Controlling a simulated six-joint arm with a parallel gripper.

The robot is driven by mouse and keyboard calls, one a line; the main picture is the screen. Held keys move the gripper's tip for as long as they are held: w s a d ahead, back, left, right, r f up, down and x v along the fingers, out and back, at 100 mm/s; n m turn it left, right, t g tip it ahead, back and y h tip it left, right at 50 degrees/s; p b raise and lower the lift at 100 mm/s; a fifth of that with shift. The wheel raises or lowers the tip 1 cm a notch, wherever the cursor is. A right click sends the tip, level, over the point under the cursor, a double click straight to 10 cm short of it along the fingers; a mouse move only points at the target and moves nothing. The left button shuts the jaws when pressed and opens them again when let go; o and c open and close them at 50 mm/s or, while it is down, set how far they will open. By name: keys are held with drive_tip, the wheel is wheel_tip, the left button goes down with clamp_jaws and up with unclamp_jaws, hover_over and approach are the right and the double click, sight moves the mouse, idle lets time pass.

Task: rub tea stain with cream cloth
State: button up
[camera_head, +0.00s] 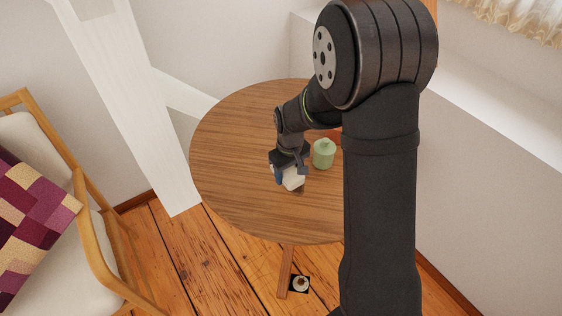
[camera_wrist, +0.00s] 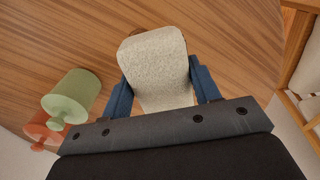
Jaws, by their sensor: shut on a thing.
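The cream cloth (camera_head: 293,179) is a bunched, pale block between the fingers of my gripper (camera_head: 288,174). In the wrist view the cloth (camera_wrist: 158,62) fills the space between the two blue fingers of my gripper (camera_wrist: 160,82), which is shut on it. The cloth is low over the round wooden table (camera_head: 235,150); I cannot tell whether it touches the top. A dark brown patch, possibly the tea stain (camera_wrist: 192,43), shows at the cloth's far edge in the wrist view. The cloth hides most of that patch.
A green lidded jar (camera_head: 323,154) stands close to the right of my gripper. A terracotta object (camera_wrist: 42,130) is beside the jar, partly hidden. A white slanting timber (camera_head: 135,100) and a wooden armchair (camera_head: 95,235) are to the left. The table's left side is clear.

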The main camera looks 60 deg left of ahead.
drive_tip(key=shift+f, duration=3.65)
drive_tip(key=shift+w+f, duration=0.3)
drive_tip(key=shift+w, duration=3.35)
drive_tip(key=shift+s, duration=3.6)
drive_tip(key=shift+r, duration=4.05)
